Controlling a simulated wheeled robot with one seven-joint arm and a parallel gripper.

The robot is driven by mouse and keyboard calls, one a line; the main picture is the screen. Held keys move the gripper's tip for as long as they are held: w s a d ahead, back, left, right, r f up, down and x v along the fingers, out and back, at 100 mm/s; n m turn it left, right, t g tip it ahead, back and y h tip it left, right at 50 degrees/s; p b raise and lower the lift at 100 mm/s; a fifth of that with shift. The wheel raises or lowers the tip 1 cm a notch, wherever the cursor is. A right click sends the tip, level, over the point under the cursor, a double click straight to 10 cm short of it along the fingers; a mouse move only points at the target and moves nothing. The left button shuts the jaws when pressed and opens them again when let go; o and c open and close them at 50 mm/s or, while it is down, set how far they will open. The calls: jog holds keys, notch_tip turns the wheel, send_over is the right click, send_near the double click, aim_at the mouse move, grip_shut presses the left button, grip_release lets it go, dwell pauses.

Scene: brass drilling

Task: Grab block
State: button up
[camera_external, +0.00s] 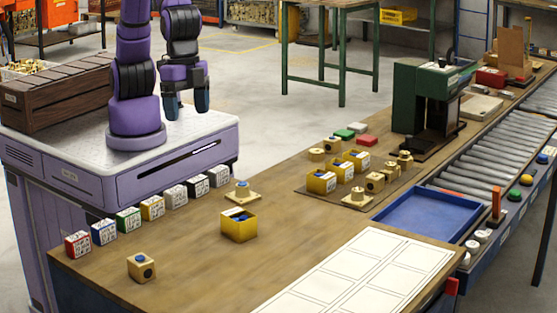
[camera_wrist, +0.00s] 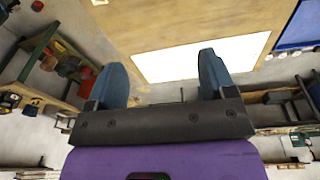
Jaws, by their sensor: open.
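My gripper (camera_external: 187,106) is open and empty, pointing down over my base at the upper left, well apart from the blocks. In the wrist view its two blue fingers (camera_wrist: 162,75) are spread with nothing between them. A brass block (camera_external: 142,267) with a dark round hole in its side sits alone near the table's front left. A row of labelled blocks in several colours, including a red one (camera_external: 78,244), lines the left edge. Which block is meant is unclear.
A brown board (camera_external: 322,200) holds several brass blocks and yellow boxes. A blue tray (camera_external: 428,214) and white grid sheet (camera_external: 355,280) lie to the right; the sheet also shows in the wrist view (camera_wrist: 195,60). A green press (camera_external: 420,98) stands beyond, beside a roller conveyor (camera_external: 480,170).

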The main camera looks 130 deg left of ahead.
jog(key=w+d+f+g, duration=0.1)
jog(key=w+d+f, duration=0.1)
jog(key=d+f, duration=0.7)
send_over(140, 259)
jog(key=shift+m+g+y, duration=0.3)
jog(key=shift+y, duration=0.1)
jog(key=f, duration=1)
jog(key=shift+d+f, duration=0.3)
notch_tip(140, 259, down, 6)
jog(key=shift+r, duration=0.25)
jog(key=shift+a+f, duration=0.15)
jog(key=shift+f, duration=1.2)
jog(key=shift+a+f, duration=0.15)
jog(key=shift+f, duration=1.15)
jog(key=shift+c, duration=0.4)
jog(key=c, duration=1.3)
jog(key=shift+r, duration=0.1)
jog(key=shift+r, duration=0.1)
